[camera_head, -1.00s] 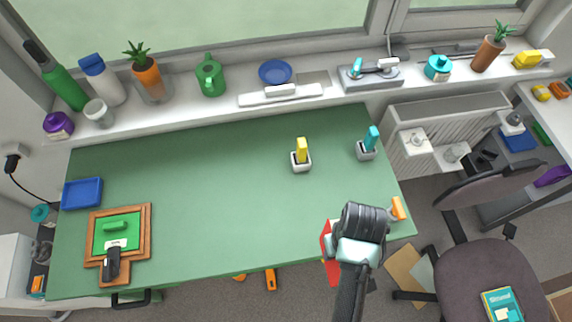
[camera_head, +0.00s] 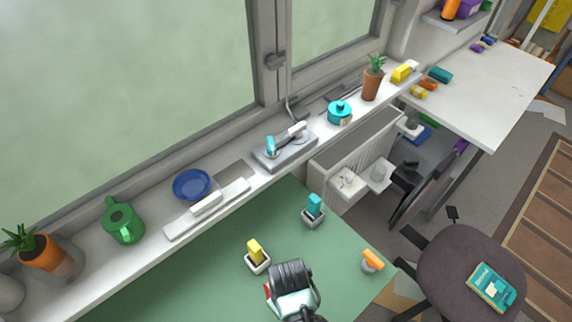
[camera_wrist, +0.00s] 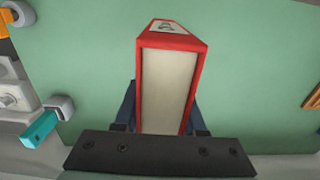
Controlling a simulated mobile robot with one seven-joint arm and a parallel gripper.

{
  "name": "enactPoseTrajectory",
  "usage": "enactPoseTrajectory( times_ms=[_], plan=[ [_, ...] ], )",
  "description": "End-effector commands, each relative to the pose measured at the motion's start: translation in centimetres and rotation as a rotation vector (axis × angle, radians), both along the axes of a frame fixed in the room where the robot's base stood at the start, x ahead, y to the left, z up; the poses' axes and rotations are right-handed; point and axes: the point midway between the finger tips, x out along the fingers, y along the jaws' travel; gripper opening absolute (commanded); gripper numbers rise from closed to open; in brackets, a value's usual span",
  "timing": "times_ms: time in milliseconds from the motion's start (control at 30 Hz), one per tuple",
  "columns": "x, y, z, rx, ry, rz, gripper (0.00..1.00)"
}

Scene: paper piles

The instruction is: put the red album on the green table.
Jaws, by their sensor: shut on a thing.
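The red album (camera_wrist: 172,42) has a red cover and a pale page block. In the wrist view it stands between the two dark blue fingers of my gripper (camera_wrist: 165,115), which is shut on it. In the head view only a red sliver of the album (camera_head: 267,289) shows beside my gripper (camera_head: 293,290); my wrist hides the rest. The green table (camera_head: 215,275) lies behind the album in the wrist view. Whether the album touches the tabletop is not clear.
Holders with a yellow (camera_head: 255,249), a teal (camera_head: 314,207) and an orange item (camera_head: 372,259) stand on the table near my gripper. A windowsill (camera_head: 150,260) with plants and a blue bowl (camera_head: 192,184) runs behind. A chair (camera_head: 455,265) is at the right. Green surface left of my gripper looks clear.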

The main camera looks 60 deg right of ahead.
Motion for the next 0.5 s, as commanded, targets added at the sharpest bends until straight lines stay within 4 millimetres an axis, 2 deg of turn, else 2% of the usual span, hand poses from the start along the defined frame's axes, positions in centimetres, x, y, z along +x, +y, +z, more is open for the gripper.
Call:
enactPoseTrajectory(
  times_ms=[300, 500],
  plan=[
    [0.1, -0.1, -3.6, -0.001, -0.001, -0.001, 0.0],
    [0.1, -0.1, -4.4, -0.003, -0.002, 0.0, 0.0]
  ],
)
